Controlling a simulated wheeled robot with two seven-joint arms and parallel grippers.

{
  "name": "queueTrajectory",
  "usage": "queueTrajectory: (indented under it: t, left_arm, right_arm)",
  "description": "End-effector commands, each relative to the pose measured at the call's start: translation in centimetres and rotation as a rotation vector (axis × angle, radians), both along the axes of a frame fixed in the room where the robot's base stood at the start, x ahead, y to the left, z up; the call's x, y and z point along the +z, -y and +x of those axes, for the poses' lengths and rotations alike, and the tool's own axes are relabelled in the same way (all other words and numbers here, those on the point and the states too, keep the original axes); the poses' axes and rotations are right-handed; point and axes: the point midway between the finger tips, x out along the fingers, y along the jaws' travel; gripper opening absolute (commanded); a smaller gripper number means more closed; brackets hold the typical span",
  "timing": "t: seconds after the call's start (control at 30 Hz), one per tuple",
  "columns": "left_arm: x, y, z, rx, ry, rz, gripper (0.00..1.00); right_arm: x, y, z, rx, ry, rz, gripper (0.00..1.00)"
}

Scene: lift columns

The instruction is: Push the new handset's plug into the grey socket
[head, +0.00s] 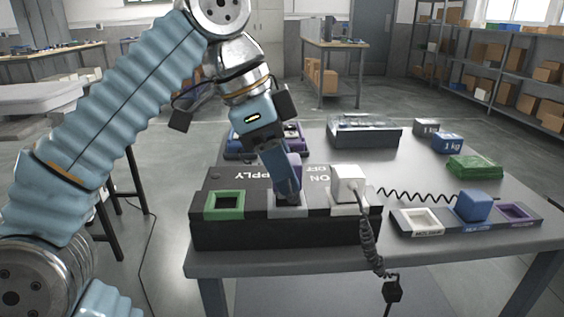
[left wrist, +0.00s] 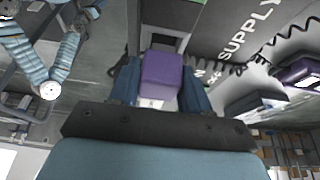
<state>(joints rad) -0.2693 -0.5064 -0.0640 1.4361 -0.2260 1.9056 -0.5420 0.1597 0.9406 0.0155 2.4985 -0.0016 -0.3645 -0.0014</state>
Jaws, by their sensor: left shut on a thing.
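My left gripper (head: 288,194) reaches down over the middle of the black supply box, at the grey socket (head: 290,211). Its fingers are shut on a purple plug (left wrist: 162,78), which shows between them in the left wrist view. In the head view only part of the plug (head: 295,165) shows behind the fingers. The plug is at or just above the grey socket; the fingers hide the contact, so I cannot tell whether it is inside. My right gripper is not in view.
The supply box (head: 290,236) also has an empty green socket (head: 224,205) and a white plug (head: 347,183) at its white socket, close right of my fingers. A strip at right holds a blue plug (head: 474,205).

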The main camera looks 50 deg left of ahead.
Motion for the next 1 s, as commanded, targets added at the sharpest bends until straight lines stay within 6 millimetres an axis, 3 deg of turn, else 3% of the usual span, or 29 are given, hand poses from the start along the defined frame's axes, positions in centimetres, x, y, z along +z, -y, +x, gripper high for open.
queueTrajectory:
  t: [1.0]
  left_arm:
    - [-1.2,0.0,0.0,0.0,0.001,-0.001,0.2]
  right_arm:
    - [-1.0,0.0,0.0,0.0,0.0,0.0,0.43]
